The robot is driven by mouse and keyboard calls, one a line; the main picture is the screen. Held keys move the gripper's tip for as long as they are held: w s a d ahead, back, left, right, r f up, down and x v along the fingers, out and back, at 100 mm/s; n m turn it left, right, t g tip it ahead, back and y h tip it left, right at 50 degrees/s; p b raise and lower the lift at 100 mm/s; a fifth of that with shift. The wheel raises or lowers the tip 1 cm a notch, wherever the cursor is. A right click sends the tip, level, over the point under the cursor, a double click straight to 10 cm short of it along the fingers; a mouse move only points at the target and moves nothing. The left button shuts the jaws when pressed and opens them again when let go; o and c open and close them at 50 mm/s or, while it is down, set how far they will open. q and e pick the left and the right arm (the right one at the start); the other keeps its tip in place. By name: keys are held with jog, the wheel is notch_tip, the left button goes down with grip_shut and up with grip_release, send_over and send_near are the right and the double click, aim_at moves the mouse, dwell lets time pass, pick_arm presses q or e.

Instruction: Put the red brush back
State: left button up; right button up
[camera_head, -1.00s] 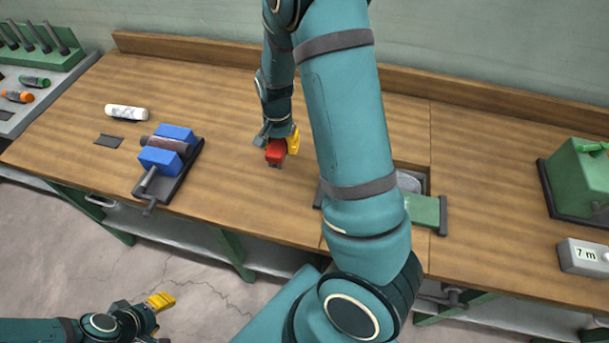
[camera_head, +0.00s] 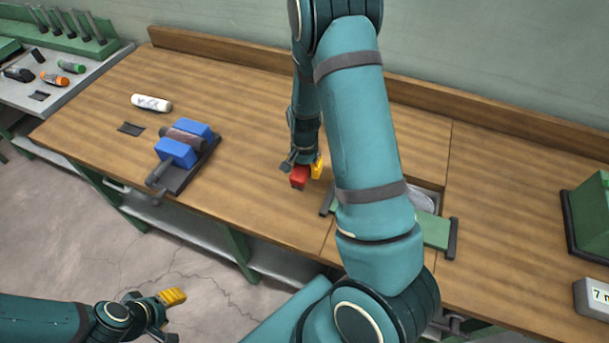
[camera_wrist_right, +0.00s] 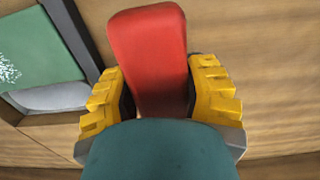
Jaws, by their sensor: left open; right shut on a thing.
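The red brush (camera_head: 299,178) is held in my right gripper (camera_head: 305,171), above the middle of the wooden bench. In the right wrist view the red block-shaped part of the brush (camera_wrist_right: 150,55) stands between the two yellow fingers of the right gripper (camera_wrist_right: 160,98), which are shut on it. The brush's lower part is hidden by the gripper body there. My left gripper (camera_head: 168,312) is open and empty, low at the left in front of the bench, away from the brush.
A blue vise-like holder (camera_head: 176,152) clamps a dark cylinder at the bench's left. A white tube (camera_head: 151,103) and dark pad (camera_head: 131,129) lie behind it. The grey left tray (camera_head: 84,93) bears orange and green-marked tools. A green lid (camera_head: 435,232) partly covers a recess right of the brush.

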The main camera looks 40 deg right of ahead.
notch_tip(320, 180, down, 3)
jog(key=shift+r, duration=0.2)
jog(key=shift+f, duration=0.35)
jog(key=shift+f+b, duration=0.1)
jog(key=shift+b, duration=0.2)
jog(key=o, duration=1.1)
